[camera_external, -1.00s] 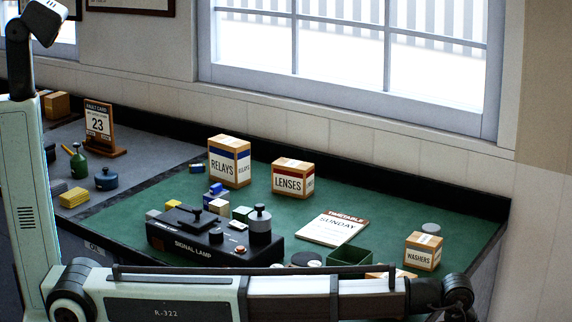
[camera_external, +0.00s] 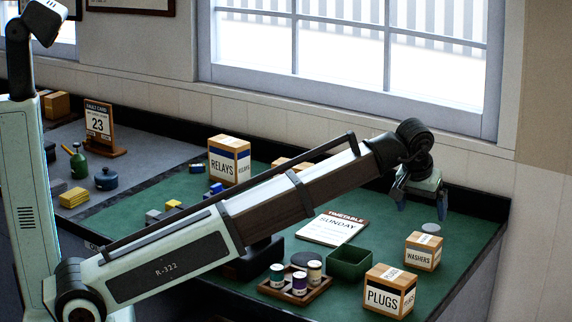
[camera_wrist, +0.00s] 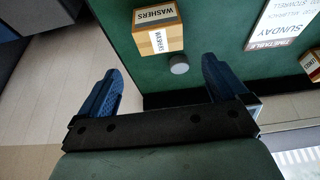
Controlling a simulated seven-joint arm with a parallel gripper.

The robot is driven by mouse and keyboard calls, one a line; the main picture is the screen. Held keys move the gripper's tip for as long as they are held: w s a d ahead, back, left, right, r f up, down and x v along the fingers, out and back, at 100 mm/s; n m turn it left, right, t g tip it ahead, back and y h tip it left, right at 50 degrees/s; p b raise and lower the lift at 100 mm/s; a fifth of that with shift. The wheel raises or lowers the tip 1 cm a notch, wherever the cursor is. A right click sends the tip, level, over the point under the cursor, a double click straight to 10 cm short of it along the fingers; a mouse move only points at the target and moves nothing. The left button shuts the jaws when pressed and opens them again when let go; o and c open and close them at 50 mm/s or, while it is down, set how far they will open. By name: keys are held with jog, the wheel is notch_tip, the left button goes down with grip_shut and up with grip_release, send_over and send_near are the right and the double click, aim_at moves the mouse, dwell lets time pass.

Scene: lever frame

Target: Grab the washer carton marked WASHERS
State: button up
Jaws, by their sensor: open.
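The washer carton (camera_external: 423,251) is a small tan box with a white WASHERS label, standing on the green mat near the right edge of the bench. It also shows in the wrist view (camera_wrist: 158,41), at the top centre, beyond my fingertips. My gripper (camera_external: 415,201) is open and empty, raised above the bench behind the carton. In the wrist view its two blue fingers (camera_wrist: 163,80) are spread wide, with nothing between them touching. A small grey disc (camera_wrist: 179,65) lies on the mat beside the carton.
The PLUGS carton (camera_external: 390,291) stands in front of the washer carton. A green open tray (camera_external: 349,263), a rack of spools (camera_external: 296,284) and a timetable sheet (camera_external: 333,228) lie to the left. The RELAYS carton (camera_external: 229,162) is farther back. The bench's right edge is close by.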

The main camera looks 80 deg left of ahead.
aim_at(425, 239)
jog(key=x, duration=1.2)
jog(key=shift+s+d+f, duration=0.15)
jog(key=shift+d+f, duration=0.05)
jog(key=shift+f, duration=0.1)
jog(key=shift+c, duration=0.3)
jog(key=c, duration=1)
jog(key=shift+r, duration=0.15)
jog(key=shift+c, duration=0.2)
